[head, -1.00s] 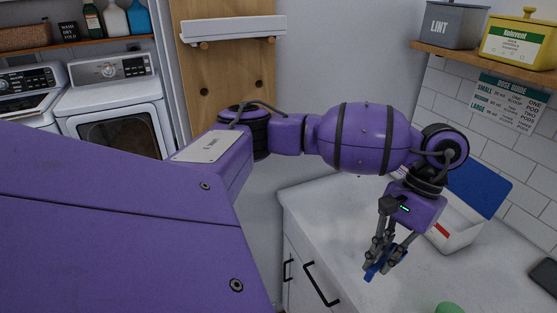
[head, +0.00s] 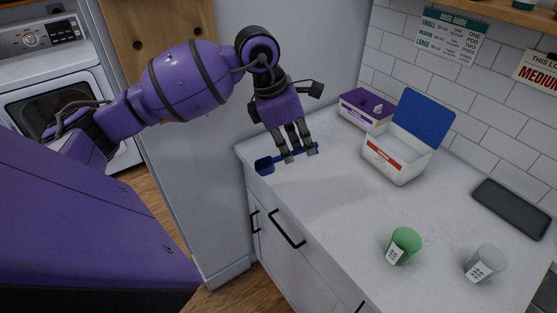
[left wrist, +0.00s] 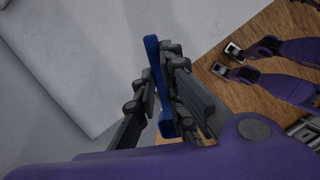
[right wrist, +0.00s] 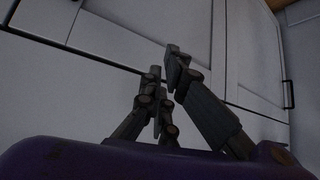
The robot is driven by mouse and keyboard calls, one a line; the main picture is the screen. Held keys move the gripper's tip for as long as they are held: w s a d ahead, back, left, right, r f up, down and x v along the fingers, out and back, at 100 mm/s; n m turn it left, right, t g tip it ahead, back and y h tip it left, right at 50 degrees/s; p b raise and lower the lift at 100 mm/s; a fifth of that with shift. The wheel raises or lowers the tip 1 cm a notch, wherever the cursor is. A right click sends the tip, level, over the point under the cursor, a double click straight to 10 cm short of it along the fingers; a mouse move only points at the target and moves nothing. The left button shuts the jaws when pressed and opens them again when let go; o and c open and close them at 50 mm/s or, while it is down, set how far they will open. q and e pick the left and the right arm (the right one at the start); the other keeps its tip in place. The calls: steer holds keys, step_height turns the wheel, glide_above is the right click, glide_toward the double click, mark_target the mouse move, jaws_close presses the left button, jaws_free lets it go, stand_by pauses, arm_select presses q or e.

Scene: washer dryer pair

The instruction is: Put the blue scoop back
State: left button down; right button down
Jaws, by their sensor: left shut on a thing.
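The blue scoop (head: 265,166) is in my left gripper (head: 298,157), above the back left part of the white counter. Its cup end points left in the head view and its handle runs right between the fingers. In the left wrist view my left gripper (left wrist: 160,75) is shut on the scoop's handle (left wrist: 153,55). My right gripper (right wrist: 166,65) shows only in the right wrist view, in front of white cabinet doors; its fingertips are close together with nothing seen between them.
A white box (head: 392,162) with its blue lid raised stands right of my left gripper. A purple-lidded box (head: 366,108) is behind it. A green cup (head: 403,245), a clear cup (head: 485,262) and a dark flat slab (head: 512,207) are on the counter (head: 330,225). The counter's middle is clear.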

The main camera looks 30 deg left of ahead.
arm_select(q)
steer(key=w+a+f+n+t+y, duration=0.1)
steer(key=w+a+f+n, duration=0.1)
steer(key=w+a+n, duration=0.5)
steer(key=shift+m, duration=0.9)
steer(key=shift+w+a+f, duration=0.6)
steer(key=shift+w+f, duration=0.4)
steer(key=shift+f, duration=0.5)
steer(key=shift+w+a+f, duration=0.65)
steer(key=shift+w+f, duration=0.35)
steer(key=shift+f, duration=0.55)
steer(key=shift+w+a+f, duration=0.6)
steer(key=shift+w+f, duration=0.4)
steer(key=shift+f, duration=0.5)
steer(key=shift+f, duration=0.15)
steer(key=c, duration=2.2)
jaws_free()
steer(key=shift+f, duration=0.1)
steer(key=o, duration=0.4)
